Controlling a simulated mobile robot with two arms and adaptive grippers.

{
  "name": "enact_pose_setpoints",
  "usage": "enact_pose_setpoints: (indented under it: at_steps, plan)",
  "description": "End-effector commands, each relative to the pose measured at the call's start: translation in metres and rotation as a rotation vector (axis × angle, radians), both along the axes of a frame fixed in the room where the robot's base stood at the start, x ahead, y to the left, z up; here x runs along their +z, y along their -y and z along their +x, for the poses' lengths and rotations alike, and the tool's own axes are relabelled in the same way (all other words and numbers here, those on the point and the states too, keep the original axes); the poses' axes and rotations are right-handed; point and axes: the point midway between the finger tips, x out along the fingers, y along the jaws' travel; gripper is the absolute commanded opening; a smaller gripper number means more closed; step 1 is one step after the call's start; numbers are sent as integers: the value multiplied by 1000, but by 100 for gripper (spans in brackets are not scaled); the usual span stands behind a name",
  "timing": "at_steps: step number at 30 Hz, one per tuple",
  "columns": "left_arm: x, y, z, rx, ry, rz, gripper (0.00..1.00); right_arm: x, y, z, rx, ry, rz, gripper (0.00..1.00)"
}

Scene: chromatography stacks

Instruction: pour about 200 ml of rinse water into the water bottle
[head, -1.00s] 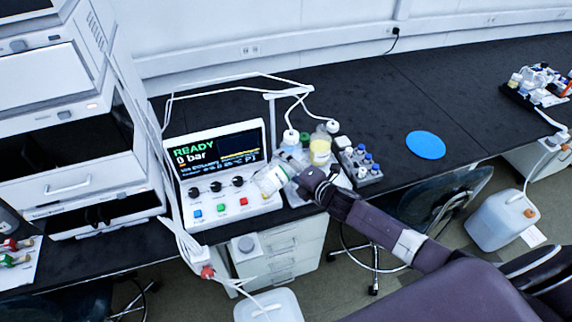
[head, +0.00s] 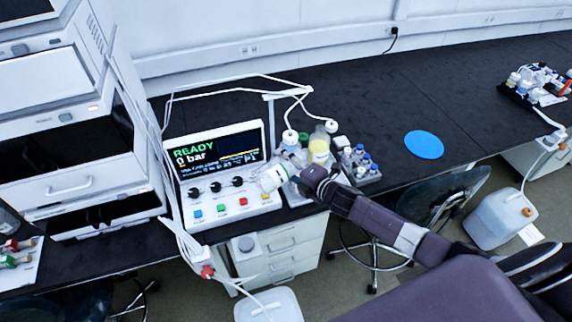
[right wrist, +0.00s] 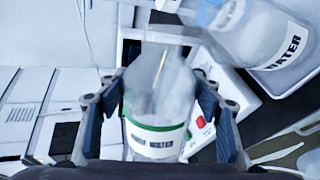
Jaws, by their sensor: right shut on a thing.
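My right gripper (head: 302,178) is shut on a clear bottle (head: 273,179) with a green band and a white label, in front of the control unit. In the right wrist view the rinse water bottle (right wrist: 158,105) sits between the two fingers (right wrist: 158,92) and its label ends in "WATER". It is tilted, with its mouth end away from the gripper. The water bottle (right wrist: 262,38) is at the upper right of that view, close to the held bottle's mouth end. Whether water is flowing cannot be told. My left gripper is not in view.
The control unit (head: 217,160) reads READY, 0 bar. A yellow-labelled bottle (head: 319,150) and a rack of small vials (head: 360,166) stand near the gripper. White tubes run above.

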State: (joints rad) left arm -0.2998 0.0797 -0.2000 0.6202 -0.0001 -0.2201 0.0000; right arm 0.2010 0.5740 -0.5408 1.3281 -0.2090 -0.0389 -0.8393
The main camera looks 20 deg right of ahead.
Motion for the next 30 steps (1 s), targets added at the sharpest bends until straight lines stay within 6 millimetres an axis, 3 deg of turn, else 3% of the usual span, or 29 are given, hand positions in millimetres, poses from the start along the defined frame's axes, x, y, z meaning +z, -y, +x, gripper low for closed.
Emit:
enact_pose_setpoints:
  at_steps: [8,30]
  plan:
    - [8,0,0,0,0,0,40,9,0,2,3,-12,55,9]
    - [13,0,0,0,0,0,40,11,1,1,2,-44,155,9]
